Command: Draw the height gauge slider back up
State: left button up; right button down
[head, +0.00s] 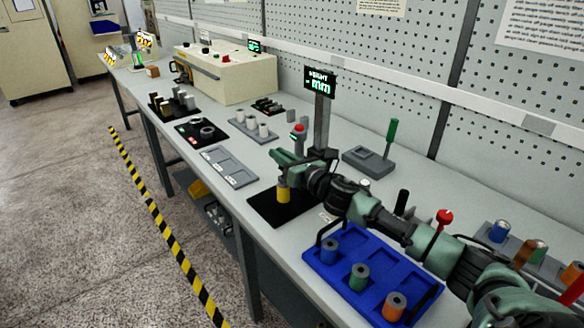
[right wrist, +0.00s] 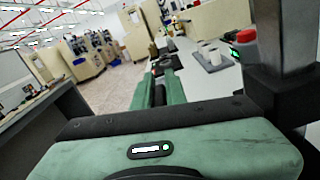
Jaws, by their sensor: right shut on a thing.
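The height gauge (head: 321,122) stands on the bench as a dark upright column with a lit display on top; its column also shows at the right of the right wrist view (right wrist: 285,45). A yellow spool (head: 283,194) stands upright on a black mat (head: 262,208), just below my gripper. My right gripper (head: 284,160) reaches in beside the column and is shut on the gauge slider, which the fingers mostly hide. Its green fingers (right wrist: 160,88) lie close together in the right wrist view. My left gripper is not in view.
A red-topped post (head: 299,132) stands close to the column. A blue tray (head: 330,270) with several colored spools lies in front of my arm. A grey stand with a green handle (head: 391,132) is behind. A grey tray (head: 228,167) lies left of the mat.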

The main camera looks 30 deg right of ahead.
notch_tip(320, 180, up, 15)
jog(key=p, duration=1.3)
dwell(0.5)
jog(key=shift+w+d, duration=0.1)
jog(key=c, duration=1.5)
grip_release()
jog(key=shift+o, duration=0.2)
jog(key=shift+f, duration=0.15)
jog(key=s+b, duration=0.1)
jog(key=s, duration=0.6)
jog(key=shift+d, duration=0.4)
jog(key=shift+f, duration=0.15)
